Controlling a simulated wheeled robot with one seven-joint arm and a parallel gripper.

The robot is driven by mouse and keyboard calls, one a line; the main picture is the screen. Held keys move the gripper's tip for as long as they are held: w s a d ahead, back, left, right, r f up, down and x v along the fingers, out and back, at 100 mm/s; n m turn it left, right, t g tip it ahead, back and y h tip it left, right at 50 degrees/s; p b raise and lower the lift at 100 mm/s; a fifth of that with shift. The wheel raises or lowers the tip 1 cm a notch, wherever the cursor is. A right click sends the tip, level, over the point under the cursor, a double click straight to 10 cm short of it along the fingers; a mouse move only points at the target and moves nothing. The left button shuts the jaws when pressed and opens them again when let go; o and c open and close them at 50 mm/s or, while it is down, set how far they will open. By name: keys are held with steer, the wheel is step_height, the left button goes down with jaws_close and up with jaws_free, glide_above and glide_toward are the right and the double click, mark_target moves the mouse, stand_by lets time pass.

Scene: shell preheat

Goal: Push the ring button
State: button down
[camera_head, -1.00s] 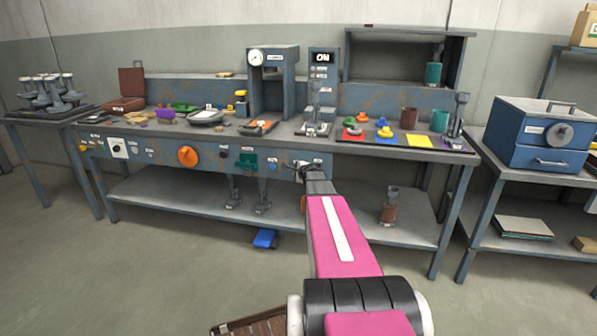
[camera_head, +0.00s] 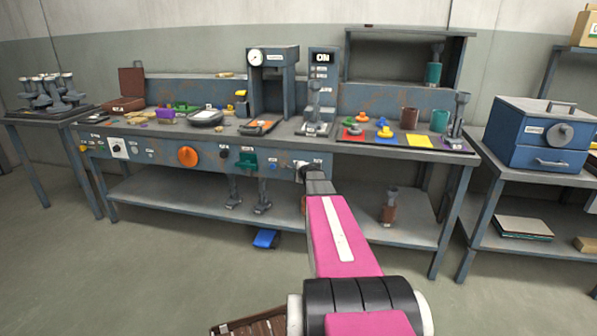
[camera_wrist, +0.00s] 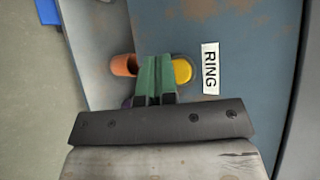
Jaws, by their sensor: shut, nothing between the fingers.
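The ring button is a yellow dome (camera_wrist: 182,70) beside a white RING label (camera_wrist: 210,68) on the blue-grey panel in the wrist view. My gripper's green fingers (camera_wrist: 155,78) are closed together and empty. They lie just left of the yellow button in that view, overlapping its left edge; I cannot tell whether they touch it. In the head view my gripper (camera_head: 303,170) is at the right part of the bench's front panel. The button cannot be made out there, near my gripper and arm.
An orange round part (camera_wrist: 123,65) lies left of my fingers in the wrist view. The front panel carries a large orange knob (camera_head: 188,156) and a green part (camera_head: 247,160) farther left. A blue pedal (camera_head: 265,239) stands on the floor below.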

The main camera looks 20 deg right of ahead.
stand_by(0.6)
steer(key=shift+w+d, duration=0.25)
steer(key=shift+w, duration=0.1)
steer(key=shift+w+d, duration=0.2)
steer(key=shift+w, duration=0.15)
stand_by(0.8)
stand_by(0.3)
steer(key=shift+s+a, duration=0.45)
steer(key=shift+s, duration=0.25)
steer(key=shift+s, duration=0.1)
steer(key=s+a, duration=0.1)
steer(key=s, duration=0.1)
steer(key=s+a, duration=0.1)
steer(key=s, duration=0.1)
steer(key=shift+a, duration=0.4)
steer(key=shift+a, duration=0.1)
stand_by(0.5)
